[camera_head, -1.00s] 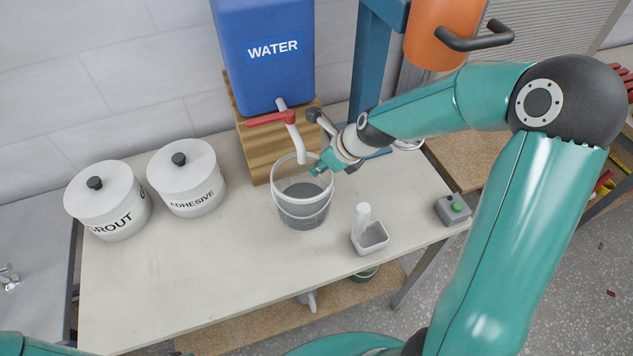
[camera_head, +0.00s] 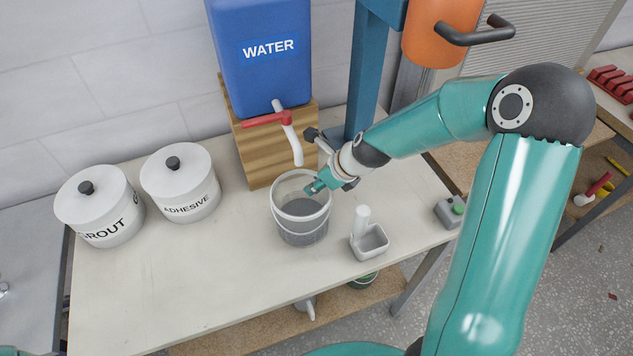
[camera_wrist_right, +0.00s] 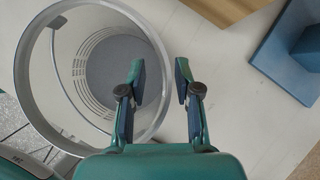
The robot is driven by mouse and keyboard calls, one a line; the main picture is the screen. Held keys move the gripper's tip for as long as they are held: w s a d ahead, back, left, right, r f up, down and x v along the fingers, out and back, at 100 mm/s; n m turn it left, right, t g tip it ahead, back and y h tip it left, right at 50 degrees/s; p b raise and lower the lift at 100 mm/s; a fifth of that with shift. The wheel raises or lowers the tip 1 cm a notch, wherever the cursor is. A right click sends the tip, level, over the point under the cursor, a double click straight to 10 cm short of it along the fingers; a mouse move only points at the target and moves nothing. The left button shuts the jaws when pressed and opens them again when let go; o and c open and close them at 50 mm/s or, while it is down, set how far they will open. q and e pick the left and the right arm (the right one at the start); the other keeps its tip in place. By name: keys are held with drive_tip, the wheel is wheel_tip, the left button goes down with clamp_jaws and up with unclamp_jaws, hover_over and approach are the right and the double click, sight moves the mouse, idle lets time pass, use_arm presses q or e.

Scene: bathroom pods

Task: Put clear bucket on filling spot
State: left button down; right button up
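The clear bucket (camera_head: 301,222) stands upright on the worktable, just in front of the water tap's white spout (camera_head: 293,146). It has a pale rim and a grey inside. My right gripper (camera_head: 316,186) is at the right side of its rim. In the right wrist view the fingers of my right gripper (camera_wrist_right: 160,72) are apart, one over the bucket's inside and one outside, with the rim of the bucket (camera_wrist_right: 38,75) passing between them. Whether they touch the rim is unclear. I cannot make out a marked filling spot. My left gripper is out of view.
The blue water tank (camera_head: 262,75) stands behind on a wooden block (camera_head: 262,160). Grout (camera_head: 98,215) and adhesive (camera_head: 180,188) pots are at left. The front-left tabletop is clear.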

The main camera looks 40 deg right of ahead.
drive_tip(key=p+v, duration=0.2)
drive_tip(key=v, duration=1)
idle(0.5)
